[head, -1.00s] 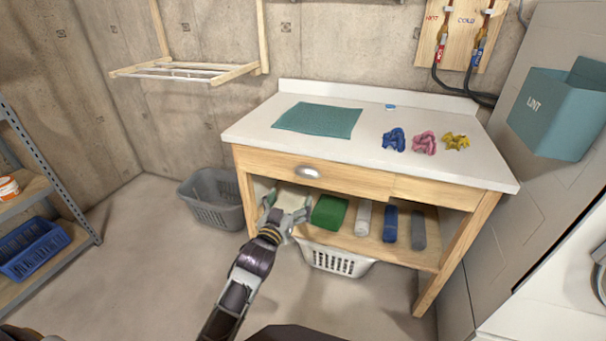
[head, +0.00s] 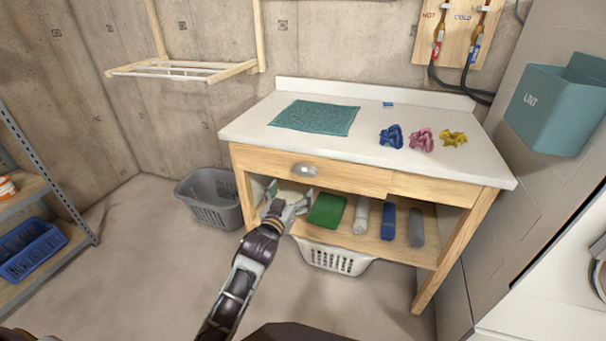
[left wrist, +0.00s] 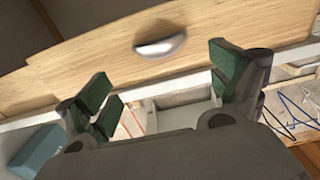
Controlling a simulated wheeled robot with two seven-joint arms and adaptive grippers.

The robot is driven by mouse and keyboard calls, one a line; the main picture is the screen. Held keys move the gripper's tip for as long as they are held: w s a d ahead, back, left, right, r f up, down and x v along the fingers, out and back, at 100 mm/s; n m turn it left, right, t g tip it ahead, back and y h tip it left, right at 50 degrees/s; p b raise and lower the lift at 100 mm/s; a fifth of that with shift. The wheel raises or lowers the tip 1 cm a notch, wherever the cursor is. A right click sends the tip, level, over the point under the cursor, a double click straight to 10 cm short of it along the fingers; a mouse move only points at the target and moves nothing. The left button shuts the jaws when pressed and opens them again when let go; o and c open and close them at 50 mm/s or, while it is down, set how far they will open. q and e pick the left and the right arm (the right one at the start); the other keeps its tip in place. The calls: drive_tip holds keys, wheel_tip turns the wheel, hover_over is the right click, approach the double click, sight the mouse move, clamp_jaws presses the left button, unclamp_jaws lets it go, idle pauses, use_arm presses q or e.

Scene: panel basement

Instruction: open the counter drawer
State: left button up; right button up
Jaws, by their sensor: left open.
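The counter drawer (head: 345,179) has a light wooden front under the white worktop. It looks shut, flush with the panel to its right. Its silver cup handle (head: 304,170) sits in the middle of the front. My left gripper (head: 289,194) is open and empty, a little below and left of the handle in the head view. In the left wrist view, the open fingers (left wrist: 160,77) point towards the handle (left wrist: 160,46), which lies between and beyond them, apart from both. My right gripper is not in view.
A green folded cloth (head: 328,211) and several rolls lie on the shelf below the drawer. A white basket (head: 335,259) and a grey basket (head: 212,198) stand on the floor. A teal mat (head: 315,118) lies on the worktop.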

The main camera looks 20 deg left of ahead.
sight(303, 173)
use_arm(q)
drive_tip(key=w+b, duration=0.1)
drive_tip(key=w, duration=0.4)
drive_tip(key=shift+w+d, duration=0.1)
drive_tip(key=shift+w, duration=0.25)
drive_tip(key=shift+w+b, duration=0.5)
drive_tip(key=shift+w, duration=1.65)
drive_tip(key=shift+w+d, duration=0.1)
drive_tip(key=shift+w, duration=0.4)
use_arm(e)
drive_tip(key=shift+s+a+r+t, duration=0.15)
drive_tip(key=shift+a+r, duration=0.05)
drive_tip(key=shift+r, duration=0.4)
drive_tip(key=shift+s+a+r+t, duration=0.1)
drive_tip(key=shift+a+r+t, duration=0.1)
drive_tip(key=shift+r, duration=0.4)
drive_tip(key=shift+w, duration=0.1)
use_arm(q)
drive_tip(key=c, duration=1.2)
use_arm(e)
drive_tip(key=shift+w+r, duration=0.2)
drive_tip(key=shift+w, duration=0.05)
